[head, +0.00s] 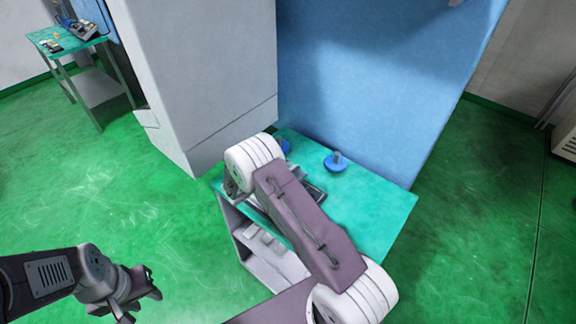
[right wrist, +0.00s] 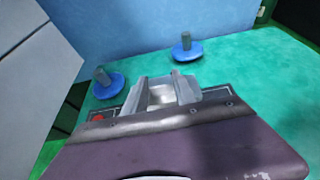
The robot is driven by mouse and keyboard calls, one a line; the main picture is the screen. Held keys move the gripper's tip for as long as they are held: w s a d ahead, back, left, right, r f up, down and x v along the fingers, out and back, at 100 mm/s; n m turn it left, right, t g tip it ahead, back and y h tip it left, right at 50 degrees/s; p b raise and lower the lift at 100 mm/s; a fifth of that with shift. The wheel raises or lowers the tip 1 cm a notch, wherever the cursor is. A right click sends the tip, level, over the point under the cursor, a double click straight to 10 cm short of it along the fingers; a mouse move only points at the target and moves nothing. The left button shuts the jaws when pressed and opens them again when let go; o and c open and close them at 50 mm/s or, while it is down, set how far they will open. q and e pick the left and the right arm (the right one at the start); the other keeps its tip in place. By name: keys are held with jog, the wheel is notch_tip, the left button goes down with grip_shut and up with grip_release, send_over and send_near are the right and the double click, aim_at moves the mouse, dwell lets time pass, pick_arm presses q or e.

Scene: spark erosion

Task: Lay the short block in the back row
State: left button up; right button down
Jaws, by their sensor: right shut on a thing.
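In the right wrist view my right gripper (right wrist: 160,92) is shut on a pale metal block (right wrist: 161,95), seen between its two grey fingers. The block is partly hidden by the fingers and the wrist, so its full length cannot be told. Behind the wrist a dark tray (right wrist: 98,115) with a red mark lies on the teal table top; its rows are mostly hidden. In the head view the tray (head: 313,191) barely shows past my right arm, which covers the right gripper's fingers. My left gripper (head: 142,294) is low at the left, away from the table, fingers apart and empty.
Two blue round-based pieces with grey posts (right wrist: 186,47) (right wrist: 104,82) stand on the teal table (head: 385,215) behind the tray. A blue wall (head: 370,90) rises at its back. A lower shelf (head: 275,262) holds pale pieces. The table's right part is clear.

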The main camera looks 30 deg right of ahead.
notch_tip(320, 180, down, 2)
jog(key=shift+s+d+b, duration=0.1)
jog(key=shift+s+b, duration=0.05)
jog(key=shift+b, duration=0.4)
notch_tip(320, 180, down, 3)
jog(key=shift+f+b, duration=0.15)
jog(key=shift+b, duration=1.1)
jog(key=c, duration=0.9)
grip_release()
notch_tip(320, 180, up, 11)
jog(key=p, duration=0.8)
jog(key=shift+r, duration=0.2)
jog(key=shift+f, duration=0.1)
